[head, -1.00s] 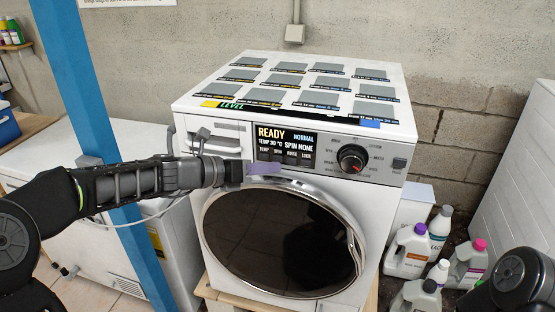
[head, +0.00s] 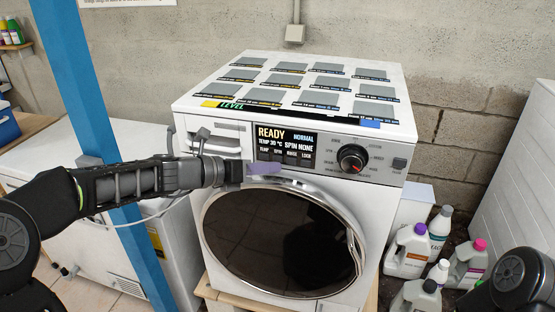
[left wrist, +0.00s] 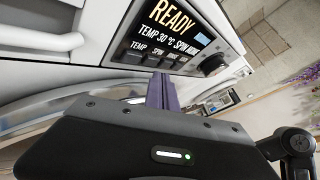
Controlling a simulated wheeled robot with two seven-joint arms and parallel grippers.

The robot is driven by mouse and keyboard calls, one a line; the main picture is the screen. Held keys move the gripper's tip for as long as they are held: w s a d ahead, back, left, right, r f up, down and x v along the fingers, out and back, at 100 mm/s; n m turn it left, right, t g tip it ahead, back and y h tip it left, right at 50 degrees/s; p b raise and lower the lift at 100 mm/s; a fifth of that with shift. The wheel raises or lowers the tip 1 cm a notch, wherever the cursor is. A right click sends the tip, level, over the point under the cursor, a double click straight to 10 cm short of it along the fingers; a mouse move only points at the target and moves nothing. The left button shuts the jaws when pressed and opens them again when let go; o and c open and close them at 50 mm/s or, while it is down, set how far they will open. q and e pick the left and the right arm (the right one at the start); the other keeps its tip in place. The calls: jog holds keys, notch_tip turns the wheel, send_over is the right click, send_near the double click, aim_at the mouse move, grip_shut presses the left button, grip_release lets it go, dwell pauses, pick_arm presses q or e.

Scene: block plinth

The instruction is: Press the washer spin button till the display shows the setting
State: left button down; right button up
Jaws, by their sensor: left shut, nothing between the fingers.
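The white washer (head: 230,250) stands in the middle of the head view. Its display (head: 286,137) reads READY, NORMAL, TEMP 30 °C, SPIN NONE. Below the text is a row of buttons labelled TEMP, SPIN, RINSE and LOCK; the spin button (head: 278,154) is second from the left. It also shows in the left wrist view (left wrist: 158,52). My left gripper (head: 278,169) is shut and empty, its purple fingertips just below the button row. In the left wrist view the fingers (left wrist: 162,82) point up at the panel near the SPIN label; I cannot tell whether they touch it. My right gripper is out of view.
The program dial (head: 352,158) is right of the display. The round door (head: 280,240) is below. A blue post (head: 95,120) stands left, behind my left arm. Bottles (head: 410,250) stand on the floor at right. Grey squares with labels cover the washer's top (head: 300,60).

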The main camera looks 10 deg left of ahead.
pick_arm(q)
jog(key=shift+w+r+p, duration=0.1)
jog(key=shift+w+p, duration=0.15)
jog(key=shift+p, duration=0.05)
jog(key=shift+w, duration=0.15)
jog(key=shift+w+p, duration=0.4)
dwell(0.7)
jog(key=shift+s, duration=0.15)
dwell(0.3)
jog(key=shift+s, duration=0.65)
